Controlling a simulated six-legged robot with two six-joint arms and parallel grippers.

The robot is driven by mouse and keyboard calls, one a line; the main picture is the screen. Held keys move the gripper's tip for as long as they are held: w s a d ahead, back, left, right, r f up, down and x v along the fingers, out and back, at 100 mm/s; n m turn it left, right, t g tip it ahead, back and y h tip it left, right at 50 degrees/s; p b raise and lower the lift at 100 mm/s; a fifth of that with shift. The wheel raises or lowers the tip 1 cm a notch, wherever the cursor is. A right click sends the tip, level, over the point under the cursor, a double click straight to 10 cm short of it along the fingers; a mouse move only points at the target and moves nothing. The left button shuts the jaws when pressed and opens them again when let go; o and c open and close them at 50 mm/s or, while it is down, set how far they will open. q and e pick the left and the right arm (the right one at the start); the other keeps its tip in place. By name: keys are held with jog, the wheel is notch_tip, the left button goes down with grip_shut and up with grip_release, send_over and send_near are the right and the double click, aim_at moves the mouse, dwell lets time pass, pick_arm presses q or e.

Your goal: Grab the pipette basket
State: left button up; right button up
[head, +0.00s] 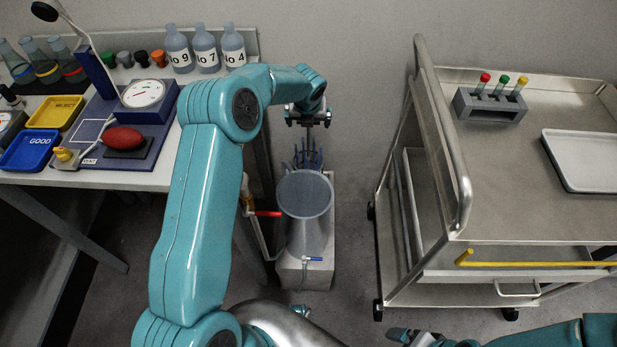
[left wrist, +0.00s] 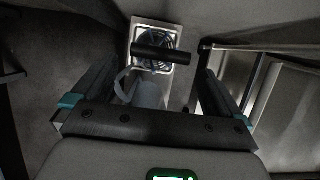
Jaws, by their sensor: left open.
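The pipette basket (head: 308,158) holds thin bluish pipettes and stands behind a grey translucent cylinder (head: 305,196) on a pale base by the wall. In the left wrist view, the basket (left wrist: 150,42) shows as a round cluster in a light square tray, with a dark handle bar (left wrist: 162,53) across it. My left gripper (head: 308,122) is above the basket, pointing down. In the left wrist view its fingers (left wrist: 160,70) are apart, one on each side of the handle bar; contact cannot be told. My right gripper (head: 412,338) is at the bottom edge, partly cut off.
A table (head: 150,182) with a dial gauge, trays and labelled bottles stands left. A steel cart (head: 500,180) with a tube rack (head: 490,106) and white tray (head: 585,160) stands right. A red-handled valve (head: 266,213) juts out beside the cylinder. Floor is clear before the cart.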

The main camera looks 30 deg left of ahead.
aim_at(308, 131)
pick_arm(q)
jog(key=x, duration=0.8)
jog(key=shift+s+f, duration=0.15)
jog(key=shift+s, duration=0.1)
jog(key=shift+c, duration=0.9)
jog(key=c, duration=1.5)
